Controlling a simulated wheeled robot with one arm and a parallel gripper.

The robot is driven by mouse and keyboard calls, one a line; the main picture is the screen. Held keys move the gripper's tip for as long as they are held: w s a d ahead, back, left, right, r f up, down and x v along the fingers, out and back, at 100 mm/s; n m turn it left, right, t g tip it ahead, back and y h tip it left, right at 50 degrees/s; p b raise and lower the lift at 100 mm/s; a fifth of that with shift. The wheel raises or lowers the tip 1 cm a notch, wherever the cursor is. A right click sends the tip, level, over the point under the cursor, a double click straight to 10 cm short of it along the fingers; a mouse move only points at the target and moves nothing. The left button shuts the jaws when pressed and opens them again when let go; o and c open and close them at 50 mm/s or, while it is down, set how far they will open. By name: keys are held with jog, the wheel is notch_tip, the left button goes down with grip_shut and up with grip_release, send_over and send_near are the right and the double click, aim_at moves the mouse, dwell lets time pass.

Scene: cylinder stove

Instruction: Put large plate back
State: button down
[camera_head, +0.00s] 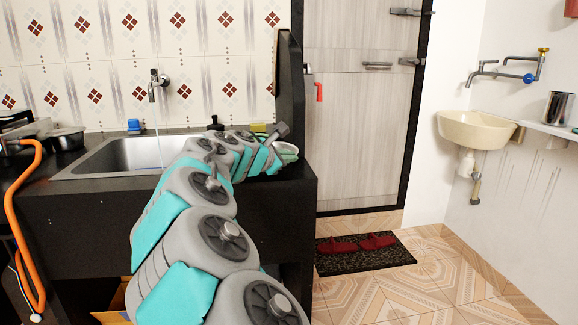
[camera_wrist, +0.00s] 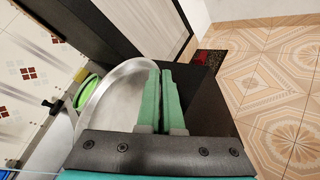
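A large round metal plate (camera_wrist: 112,92) shows in the wrist view, at the counter's right end, with its shiny face towards the camera. My gripper (camera_wrist: 166,72) has two green fingers close together at the plate's right edge. The left finger covers part of that edge. Whether the rim is between the fingers or behind them cannot be told. In the head view my gripper (camera_head: 287,151) is low over the counter's right end, largely behind my arm, and the plate is not clear there.
A green bowl-like item (camera_wrist: 87,91) is left of the plate. The black counter (camera_head: 290,190) holds a steel sink (camera_head: 110,157) under a running tap (camera_head: 153,88). A dark upright panel (camera_head: 289,85) stands behind the gripper. Open tiled floor (camera_head: 450,270) lies right.

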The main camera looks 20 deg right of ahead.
aim_at(289, 177)
jog(key=shift+w+d, duration=0.3)
jog(key=shift+w, duration=0.45)
jog(key=shift+w+d+f, duration=0.1)
jog(key=shift+f, duration=1.75)
jog(key=shift+f, duration=0.1)
jog(key=c, duration=1.3)
grip_release()
jog(key=shift+c, duration=0.2)
jog(key=v, duration=1.2)
jog(key=shift+b, duration=0.45)
